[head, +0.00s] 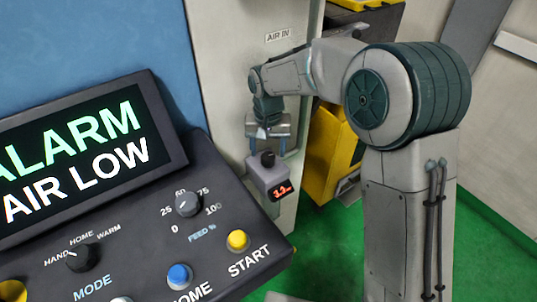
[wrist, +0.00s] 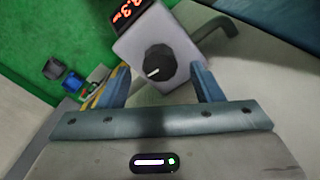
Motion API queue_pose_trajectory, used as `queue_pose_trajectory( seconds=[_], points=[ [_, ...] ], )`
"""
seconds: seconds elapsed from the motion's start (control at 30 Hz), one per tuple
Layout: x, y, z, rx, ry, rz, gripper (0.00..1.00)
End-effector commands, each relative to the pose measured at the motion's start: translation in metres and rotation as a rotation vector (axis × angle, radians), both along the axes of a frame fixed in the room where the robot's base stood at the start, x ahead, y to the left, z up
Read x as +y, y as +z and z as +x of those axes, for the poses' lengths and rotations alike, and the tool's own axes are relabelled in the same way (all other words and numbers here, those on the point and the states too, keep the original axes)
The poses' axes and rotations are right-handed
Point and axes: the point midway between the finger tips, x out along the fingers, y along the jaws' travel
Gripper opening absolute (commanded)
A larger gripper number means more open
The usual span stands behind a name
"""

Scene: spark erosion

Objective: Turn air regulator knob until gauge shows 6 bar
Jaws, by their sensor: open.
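The air regulator is a small grey box (head: 272,181) mounted on the pale machine panel below the "AIR IN" label. Its black knob (head: 267,158) is on top, and a red digital gauge (head: 283,190) is on its front. In the wrist view the knob (wrist: 160,63) has a white pointer line, and the gauge (wrist: 124,14), cut by the top edge, seems to read 3.3. My gripper (head: 267,150) is open above the regulator, pointing down. In the wrist view its blue fingers (wrist: 161,80) stand wide apart on either side of the knob's line, not visibly touching it.
A dark control console (head: 170,225) with knobs and buttons fills the lower left. Its screen (head: 75,150) reads "ALARM AIR LOW". A yellow bin-like object (head: 335,155) stands behind my arm. Green floor (head: 325,240) is open right of the console.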

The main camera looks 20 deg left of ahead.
Motion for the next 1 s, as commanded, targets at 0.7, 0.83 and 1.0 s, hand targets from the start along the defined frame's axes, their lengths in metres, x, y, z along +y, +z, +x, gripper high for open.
queue_pose_trajectory(
  seconds=[0.7,0.83,1.0],
  points=[
    [0.000,-0.030,0.000,0.000,-0.001,0.000,0.23],
    [0.000,-0.030,0.000,-0.001,-0.001,0.001,0.15],
    [0.000,-0.030,0.000,-0.001,-0.013,0.001,0.15]
  ],
)
